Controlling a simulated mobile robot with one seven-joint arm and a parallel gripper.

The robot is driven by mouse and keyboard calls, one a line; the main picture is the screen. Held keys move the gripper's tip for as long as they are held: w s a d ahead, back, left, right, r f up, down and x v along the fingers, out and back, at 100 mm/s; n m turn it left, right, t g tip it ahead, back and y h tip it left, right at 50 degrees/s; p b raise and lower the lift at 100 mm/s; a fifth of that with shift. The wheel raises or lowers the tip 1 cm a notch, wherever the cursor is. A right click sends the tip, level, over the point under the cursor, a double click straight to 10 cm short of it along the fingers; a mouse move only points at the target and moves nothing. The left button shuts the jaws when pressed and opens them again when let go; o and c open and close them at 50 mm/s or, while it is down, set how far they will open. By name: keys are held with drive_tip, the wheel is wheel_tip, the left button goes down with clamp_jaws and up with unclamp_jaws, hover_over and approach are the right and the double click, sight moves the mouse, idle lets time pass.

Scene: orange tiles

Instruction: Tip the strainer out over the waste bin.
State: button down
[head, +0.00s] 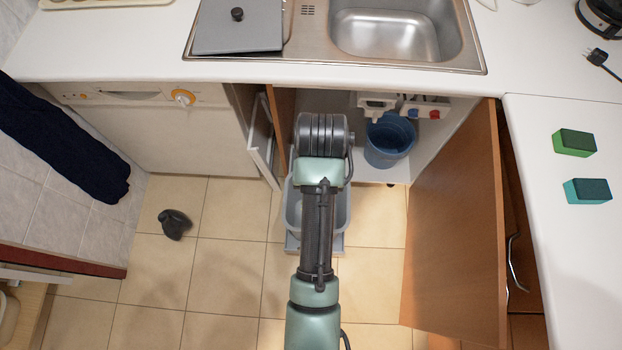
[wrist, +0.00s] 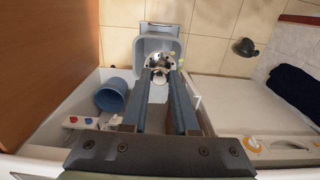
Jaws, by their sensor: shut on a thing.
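In the wrist view my gripper (wrist: 161,77) points toward the open waste bin (wrist: 142,43) with its two long fingers close together. It is shut on the strainer (wrist: 157,62), a small pale thing with dark patches at the fingertips. The strainer appears over the bin's opening; its exact tilt and height are hard to tell. A few small pale-green bits show beside it. In the head view the grey bin (head: 343,212) stands in front of the open sink cabinet, partly covered by my arm. My gripper and the strainer are hidden there.
A blue bucket (head: 389,140) stands inside the cabinet. The open wooden door (head: 455,225) is on the right, a white-edged door (head: 262,150) on the left. A dark object (head: 174,223) lies on the tiles. The sink (head: 395,35) is above.

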wheel_tip(320, 180, down, 26)
drive_tip(key=b, duration=2.3)
drive_tip(key=shift+b, duration=0.4)
drive_tip(key=shift+r, duration=0.1)
